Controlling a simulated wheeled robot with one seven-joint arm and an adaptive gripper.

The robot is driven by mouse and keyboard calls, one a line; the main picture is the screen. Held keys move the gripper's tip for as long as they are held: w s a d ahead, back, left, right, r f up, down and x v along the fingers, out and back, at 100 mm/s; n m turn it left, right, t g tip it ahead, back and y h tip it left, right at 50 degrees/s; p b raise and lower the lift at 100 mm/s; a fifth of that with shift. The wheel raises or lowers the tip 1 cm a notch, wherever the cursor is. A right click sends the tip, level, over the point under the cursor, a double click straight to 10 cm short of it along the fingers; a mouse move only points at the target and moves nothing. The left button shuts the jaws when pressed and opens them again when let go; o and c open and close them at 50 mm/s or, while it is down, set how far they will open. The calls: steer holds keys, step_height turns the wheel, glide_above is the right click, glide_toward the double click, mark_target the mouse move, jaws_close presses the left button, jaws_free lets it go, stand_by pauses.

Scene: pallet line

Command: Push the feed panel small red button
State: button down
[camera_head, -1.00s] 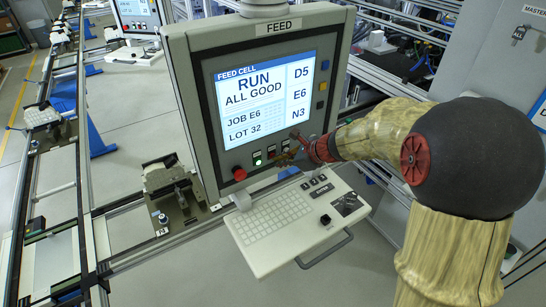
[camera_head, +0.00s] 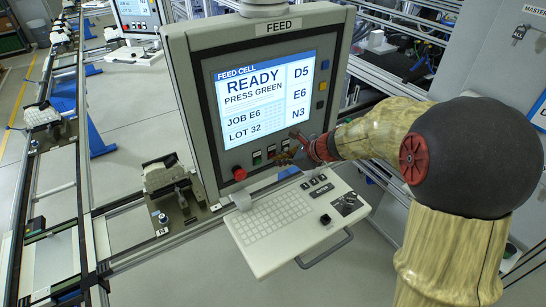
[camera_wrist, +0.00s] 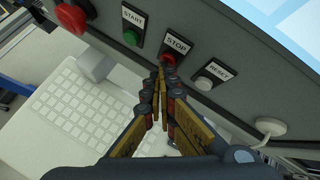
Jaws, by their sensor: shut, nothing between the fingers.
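The feed panel (camera_head: 205,110) stands in the middle of the head view; its screen (camera_head: 263,98) reads READY, PRESS GREEN. In the wrist view the small red button (camera_wrist: 168,61) sits under the STOP label (camera_wrist: 177,44). My gripper (camera_wrist: 162,72) is shut and empty, its fingertips at the red button's lower edge; they look to be touching it or very close. In the head view my gripper (camera_head: 288,158) is at the panel's lower button row and hides part of it.
A green START button (camera_wrist: 131,37) is left of the red one, and a pale RESET button (camera_wrist: 204,83) is right. A large red knob (camera_wrist: 71,16) is further left. A keyboard shelf (camera_head: 275,235) juts out below the panel.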

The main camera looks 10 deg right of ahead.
steer(key=shift+s+d, duration=0.25)
steer(key=shift+s, duration=0.45)
steer(key=s, duration=0.1)
steer(key=s+d, duration=0.1)
steer(key=s, duration=0.1)
steer(key=s+b, duration=0.1)
steer(key=shift+s+d, duration=0.25)
steer(key=shift+s, duration=0.15)
stand_by(0.6)
